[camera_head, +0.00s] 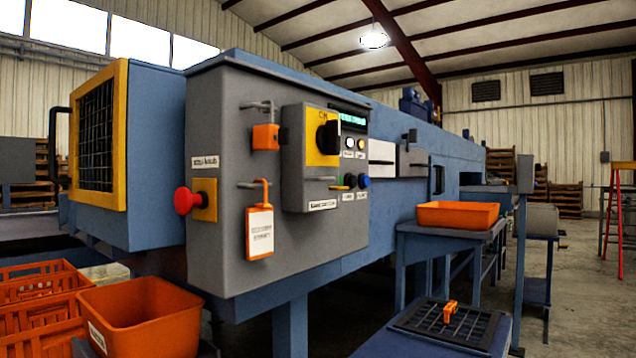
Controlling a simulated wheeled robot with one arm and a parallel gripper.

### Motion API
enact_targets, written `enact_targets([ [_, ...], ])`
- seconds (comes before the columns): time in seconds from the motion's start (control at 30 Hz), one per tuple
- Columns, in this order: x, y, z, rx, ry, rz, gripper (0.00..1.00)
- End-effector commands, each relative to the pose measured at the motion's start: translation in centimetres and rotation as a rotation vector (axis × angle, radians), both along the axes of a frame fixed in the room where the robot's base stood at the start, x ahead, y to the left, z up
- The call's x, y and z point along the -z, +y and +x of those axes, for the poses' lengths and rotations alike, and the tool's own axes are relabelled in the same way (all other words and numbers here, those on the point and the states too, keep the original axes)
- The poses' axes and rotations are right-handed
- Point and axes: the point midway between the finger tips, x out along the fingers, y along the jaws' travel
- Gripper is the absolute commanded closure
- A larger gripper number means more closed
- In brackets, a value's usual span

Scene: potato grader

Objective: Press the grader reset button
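The grader (400,130) is a long blue machine with a grey control cabinet (225,120) at its near end. A red mushroom button (187,201) sticks out from a yellow plate at the left. My gripper is not in view.
A black rotary switch (328,137) on yellow, an orange padlock (265,137) and a hanging tag (259,232) project from the cabinet. An orange bin (140,315) and crates stand below left. An orange tray (457,215) sits on a side table. Floor is open at right.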

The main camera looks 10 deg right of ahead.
Motion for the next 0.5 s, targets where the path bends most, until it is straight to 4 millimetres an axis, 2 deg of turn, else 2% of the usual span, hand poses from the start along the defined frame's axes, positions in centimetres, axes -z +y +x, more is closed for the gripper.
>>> enact_targets([
  [0.07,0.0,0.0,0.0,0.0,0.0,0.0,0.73],
  [0.3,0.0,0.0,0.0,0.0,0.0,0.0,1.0],
  [0.5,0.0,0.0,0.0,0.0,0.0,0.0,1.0],
])
